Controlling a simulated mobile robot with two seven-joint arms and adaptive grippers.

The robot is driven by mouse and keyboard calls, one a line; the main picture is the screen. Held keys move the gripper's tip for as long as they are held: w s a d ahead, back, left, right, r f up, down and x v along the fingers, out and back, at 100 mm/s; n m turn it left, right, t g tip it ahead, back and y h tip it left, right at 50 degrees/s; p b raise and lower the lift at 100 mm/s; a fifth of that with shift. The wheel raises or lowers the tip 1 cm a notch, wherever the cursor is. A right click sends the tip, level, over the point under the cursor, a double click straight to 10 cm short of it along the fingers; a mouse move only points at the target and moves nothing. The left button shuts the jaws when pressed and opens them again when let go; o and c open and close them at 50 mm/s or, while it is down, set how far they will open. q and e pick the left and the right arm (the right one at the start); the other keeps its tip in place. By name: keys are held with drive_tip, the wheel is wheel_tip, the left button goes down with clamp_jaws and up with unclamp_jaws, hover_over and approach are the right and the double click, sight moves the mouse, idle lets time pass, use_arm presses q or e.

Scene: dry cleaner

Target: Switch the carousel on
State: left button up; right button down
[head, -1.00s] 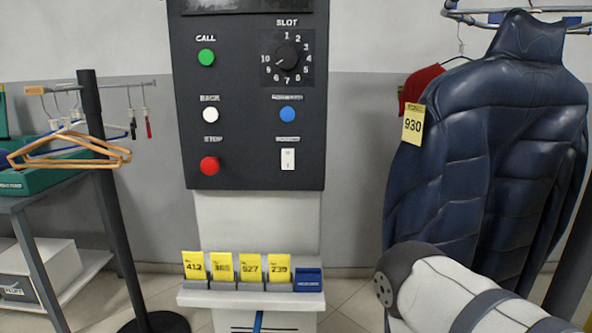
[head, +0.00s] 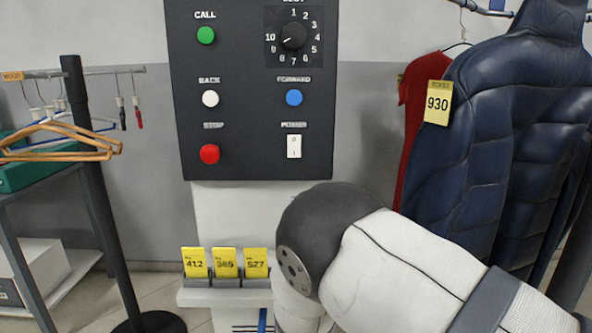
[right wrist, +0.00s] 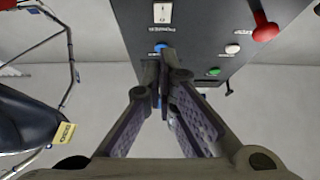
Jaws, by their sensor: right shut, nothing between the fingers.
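The dark control panel (head: 235,120) stands upright ahead. Its white rocker switch (head: 294,146), labelled POWER and marked 0 above I, is at the panel's lower right; I cannot tell which side is pressed. In the right wrist view, which is upside down, the rocker (right wrist: 163,13) shows at the top edge. My right gripper (right wrist: 164,62) is shut and empty, its tips pointing at the panel and overlapping the blue FORWARD button (right wrist: 161,46) in the picture. I cannot tell whether they touch. The gripper is hidden in the head view. My left gripper is not in view.
Other controls are the red STOP button (head: 209,154), white BACK button (head: 210,98), green CALL button (head: 205,36) and slot dial (head: 293,37). Yellow tickets (head: 226,262) stand below. A navy jacket (head: 500,130) hangs right; hangers (head: 60,140) hang left.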

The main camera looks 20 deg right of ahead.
drive_tip(key=shift+w+r, duration=0.1)
drive_tip(key=shift+r, duration=0.05)
approach(296, 141)
wheel_tip(296, 141, up, 3)
drive_tip(key=w, duration=0.1)
drive_tip(key=w+d+b, duration=0.1)
drive_tip(key=shift+w+f, duration=0.25)
drive_tip(key=shift+w, duration=0.15)
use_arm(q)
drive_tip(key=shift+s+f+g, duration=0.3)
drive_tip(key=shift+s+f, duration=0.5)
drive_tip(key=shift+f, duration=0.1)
use_arm(e)
drive_tip(key=shift+w+r, duration=0.15)
drive_tip(key=shift+w, duration=0.2)
